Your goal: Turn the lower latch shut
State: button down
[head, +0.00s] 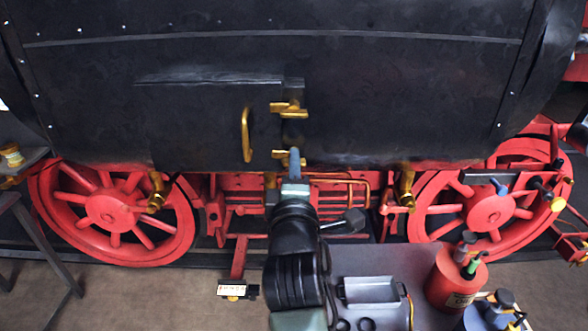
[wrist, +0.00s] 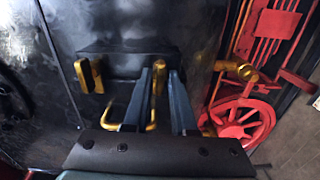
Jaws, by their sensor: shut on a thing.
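The lower latch (head: 279,154) is a small brass piece at the bottom of the black door panel. Its brass shows on both sides of my gripper (head: 294,156) in the head view. My gripper is shut on it, with the fingers covering its middle, so its exact angle cannot be told.
A brass door handle (head: 246,135) stands left of the latches, close to my fingers. Red wheels (head: 112,210) and brass pipes (head: 406,185) lie below the panel.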

jog(key=shift+n, duration=0.4)
jog(key=c, duration=1)
grip_release()
jog(key=shift+o, duration=0.2)
jog(key=shift+s, duration=0.15)
jog(key=s+b, duration=0.4)
jog(key=s, duration=0.8)
jog(key=shift+s+b, duration=0.3)
jog(key=shift+s, duration=0.1)
